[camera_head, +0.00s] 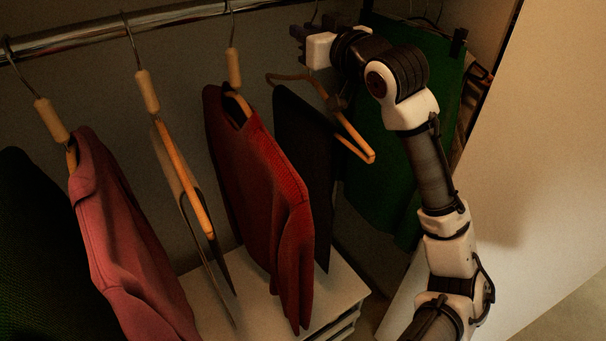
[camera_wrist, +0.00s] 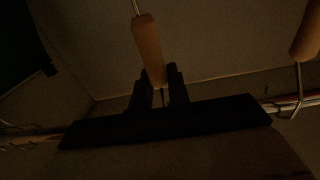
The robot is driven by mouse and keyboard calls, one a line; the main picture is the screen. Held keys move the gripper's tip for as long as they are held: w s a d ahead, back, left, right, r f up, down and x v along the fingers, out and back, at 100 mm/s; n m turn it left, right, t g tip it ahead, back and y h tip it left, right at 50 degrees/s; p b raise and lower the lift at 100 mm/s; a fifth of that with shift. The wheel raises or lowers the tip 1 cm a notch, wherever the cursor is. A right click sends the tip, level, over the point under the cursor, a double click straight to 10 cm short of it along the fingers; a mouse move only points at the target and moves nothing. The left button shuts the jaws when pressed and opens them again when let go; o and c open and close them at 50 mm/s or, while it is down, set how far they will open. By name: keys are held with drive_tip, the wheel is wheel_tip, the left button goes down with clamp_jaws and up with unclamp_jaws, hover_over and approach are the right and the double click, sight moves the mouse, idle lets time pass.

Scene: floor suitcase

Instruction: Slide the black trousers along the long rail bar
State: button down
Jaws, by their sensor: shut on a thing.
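The black trousers (camera_head: 300,140) hang over a wooden hanger (camera_head: 355,140) between a red sweater and a green garment. The metal rail bar (camera_head: 105,32) crosses the top left of the head view. My gripper (camera_head: 301,38) is up near the rail, above the trousers. In the wrist view my gripper (camera_wrist: 162,88) is shut on the hanger's pale wooden neck (camera_wrist: 147,42). The wrist view is dark, and the trousers cannot be made out there.
The red sweater (camera_head: 255,165) hangs just left of the trousers, and the green garment (camera_head: 380,160) just right. A white drawer unit (camera_head: 335,290) stands below. A pale panel (camera_head: 540,140) is at the right.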

drive_tip(key=w+d+p, duration=0.1)
drive_tip(key=w+d, duration=0.5)
drive_tip(key=d, duration=0.2)
drive_tip(key=shift+w+d, duration=0.15)
drive_tip(key=shift+d, duration=0.2)
idle(0.6)
drive_tip(key=shift+w+d+p, duration=0.3)
drive_tip(key=shift+w+d, duration=0.35)
drive_tip(key=shift+d, duration=0.25)
drive_tip(key=shift+w+d+p, duration=0.3)
drive_tip(key=shift+w+d, duration=0.35)
drive_tip(key=shift+d, duration=0.25)
drive_tip(key=c, duration=1.3)
unclamp_jaws()
drive_tip(key=shift+o, duration=0.2)
drive_tip(key=shift+f, duration=0.1)
